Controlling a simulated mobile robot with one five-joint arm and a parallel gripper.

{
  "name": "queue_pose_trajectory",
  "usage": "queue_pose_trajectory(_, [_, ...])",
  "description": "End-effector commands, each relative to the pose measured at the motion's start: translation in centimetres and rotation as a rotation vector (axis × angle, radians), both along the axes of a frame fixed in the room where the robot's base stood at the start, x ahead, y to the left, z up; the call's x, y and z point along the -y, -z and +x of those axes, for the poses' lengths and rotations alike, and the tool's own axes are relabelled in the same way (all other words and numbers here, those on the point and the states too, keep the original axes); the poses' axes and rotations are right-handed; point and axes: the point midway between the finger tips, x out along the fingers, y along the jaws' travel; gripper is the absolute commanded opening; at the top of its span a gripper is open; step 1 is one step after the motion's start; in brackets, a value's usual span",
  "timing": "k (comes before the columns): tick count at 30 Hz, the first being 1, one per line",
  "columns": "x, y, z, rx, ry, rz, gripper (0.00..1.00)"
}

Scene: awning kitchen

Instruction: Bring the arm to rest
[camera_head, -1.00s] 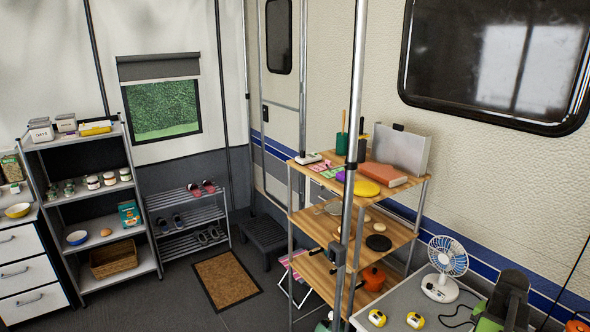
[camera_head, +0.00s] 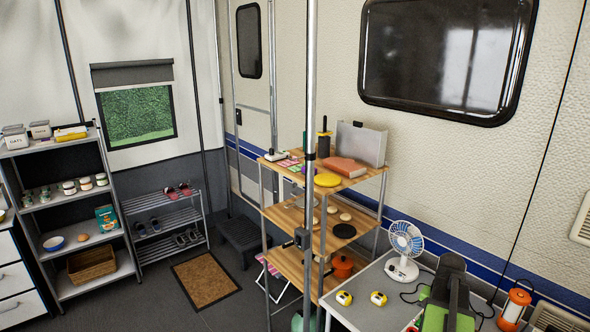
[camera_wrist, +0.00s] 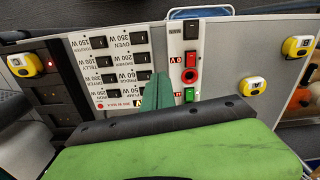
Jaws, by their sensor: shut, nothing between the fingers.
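My gripper (camera_wrist: 159,80) shows in the wrist view as green fingers pressed together, with nothing held. It lies over a pale switch panel (camera_wrist: 120,72) with rows of labelled black switches. Beside the fingers on the right is a strip with red and green buttons (camera_wrist: 190,76). I cannot tell whether the fingertips touch the panel. A green and dark part of my arm fills the bottom of the wrist view. In the head view a dark and green shape at the lower right seems to be my arm, over the grey table (camera_head: 358,318).
Several yellow devices lie around the panel, one on its left (camera_wrist: 25,65). A blue fan (camera_head: 405,248) and an orange lantern (camera_head: 514,308) stand on the table. A wooden shelf unit (camera_head: 290,218) with kitchenware stands left of it.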

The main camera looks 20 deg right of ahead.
Motion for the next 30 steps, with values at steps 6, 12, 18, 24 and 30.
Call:
queue_pose_trajectory(6, [-6.3,0.0,5.9,0.000,-0.148,0.000,0.00])
queue_pose_trajectory(12, [-16.9,0.0,12.3,0.000,-0.367,-0.001,0.00])
queue_pose_trajectory(18, [-33.4,-0.1,16.5,0.001,-0.714,-0.001,0.00])
queue_pose_trajectory(24, [-44.2,-0.1,15.9,0.001,-0.986,-0.002,0.00])
queue_pose_trajectory(30, [-45.5,-0.1,14.8,0.001,-1.124,-0.002,0.00])
